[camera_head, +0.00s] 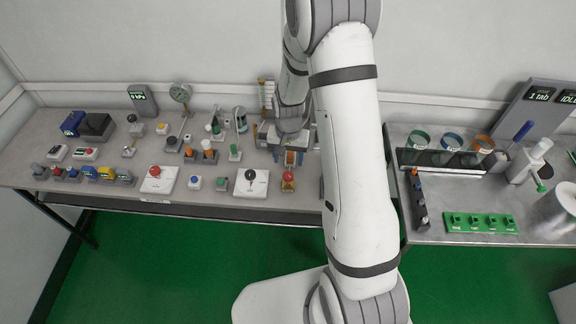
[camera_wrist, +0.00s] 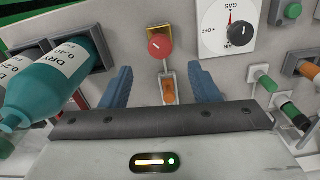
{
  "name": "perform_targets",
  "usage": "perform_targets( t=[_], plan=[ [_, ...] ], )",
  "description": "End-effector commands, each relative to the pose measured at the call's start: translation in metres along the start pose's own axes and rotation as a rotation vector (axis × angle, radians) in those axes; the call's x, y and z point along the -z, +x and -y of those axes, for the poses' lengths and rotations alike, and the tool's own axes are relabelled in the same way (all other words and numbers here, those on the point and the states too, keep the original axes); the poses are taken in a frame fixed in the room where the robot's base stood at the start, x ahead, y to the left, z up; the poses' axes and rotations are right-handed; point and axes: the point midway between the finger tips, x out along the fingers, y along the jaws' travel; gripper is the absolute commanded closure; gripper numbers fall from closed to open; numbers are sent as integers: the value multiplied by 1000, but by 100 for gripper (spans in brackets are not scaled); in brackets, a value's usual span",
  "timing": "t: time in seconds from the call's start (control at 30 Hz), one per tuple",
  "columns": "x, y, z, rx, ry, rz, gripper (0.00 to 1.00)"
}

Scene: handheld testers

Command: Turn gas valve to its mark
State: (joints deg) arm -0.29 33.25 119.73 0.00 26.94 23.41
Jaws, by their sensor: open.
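The gas valve is a black knob (camera_wrist: 241,33) on a white plate (camera_wrist: 213,42) with GAS and OFF lettering and a red mark. It lies at the upper right of the wrist view, the plate cut by the frame's top edge. In the head view, the valve plate (camera_head: 243,190) with its black knob lies near the bench's front edge, left of my gripper (camera_head: 290,156). In the wrist view my gripper (camera_wrist: 161,74) is open. Its two blue fingers are apart and away from the valve. An orange-handled lever (camera_wrist: 169,88) shows between them.
A red round knob (camera_wrist: 160,45) on a yellow base stands just beyond the fingertips. A teal bottle (camera_wrist: 45,88) lies close left of the fingers. Green and orange plugs crowd the right. A red button plate (camera_head: 157,187) and several small devices cover the bench.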

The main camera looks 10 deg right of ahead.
Motion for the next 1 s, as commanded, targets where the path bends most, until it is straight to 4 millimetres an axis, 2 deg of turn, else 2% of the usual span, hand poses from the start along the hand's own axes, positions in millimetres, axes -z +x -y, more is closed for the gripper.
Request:
perform_targets(
  t=[0.6, 1.0],
  plan=[
    [-1, 72, 1, -2, 0, 4, 44],
    [0, 79, 1, 0, -1, 1, 44]
  ],
)
